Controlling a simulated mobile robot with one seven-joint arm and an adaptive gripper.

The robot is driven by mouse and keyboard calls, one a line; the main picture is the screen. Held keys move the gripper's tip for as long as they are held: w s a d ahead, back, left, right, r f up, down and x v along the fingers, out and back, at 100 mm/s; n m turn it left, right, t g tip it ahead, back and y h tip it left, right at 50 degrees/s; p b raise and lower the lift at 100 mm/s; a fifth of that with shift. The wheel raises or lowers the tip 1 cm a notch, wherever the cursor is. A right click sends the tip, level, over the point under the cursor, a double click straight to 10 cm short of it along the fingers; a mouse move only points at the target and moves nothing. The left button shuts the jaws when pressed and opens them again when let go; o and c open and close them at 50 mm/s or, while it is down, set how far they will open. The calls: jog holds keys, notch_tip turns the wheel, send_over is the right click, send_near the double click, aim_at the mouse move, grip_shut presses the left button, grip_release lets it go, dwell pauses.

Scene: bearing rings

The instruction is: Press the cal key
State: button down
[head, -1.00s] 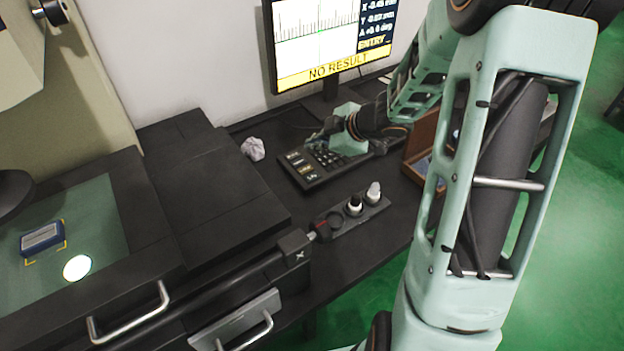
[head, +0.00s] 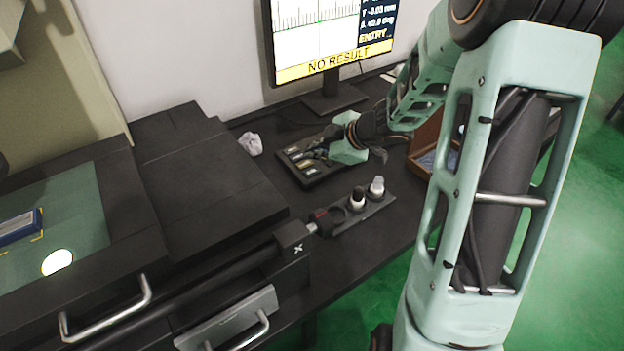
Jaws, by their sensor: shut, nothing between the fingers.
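The black keypad (head: 312,176) lies on the dark bench below the monitor. A column of larger labelled keys shows along its left side, one with a yellowish label. The labels are too small to read, so I cannot tell which is the cal key. My gripper (head: 316,153) is shut and empty. It reaches in from the right, with its fingertips low over the keypad near the labelled keys. It hides most of the number keys. I cannot tell whether the fingertips touch a key.
The monitor (head: 330,40) reads "NO RESULT" and "ENTRY". Crumpled paper (head: 250,144) lies left of the keypad. A holder with two small bottles (head: 358,198) stands in front, a brown wooden box (head: 424,150) to the right.

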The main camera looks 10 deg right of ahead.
aim_at(314, 173)
jog(key=shift+f+b, duration=0.75)
jog(key=shift+f, duration=0.85)
jog(key=shift+f, duration=0.1)
jog(key=shift+f, duration=0.3)
jog(key=shift+f+b, duration=0.3)
jog(key=shift+f, duration=0.1)
dwell(0.5)
jog(key=shift+r, duration=0.1)
jog(key=shift+r+p, duration=0.7)
jog(key=shift+p, duration=0.3)
notch_tip(314, 173, up, 5)
jog(key=p, duration=0.5)
jog(key=shift+r+p, duration=0.1)
jog(key=shift+p, duration=0.3)
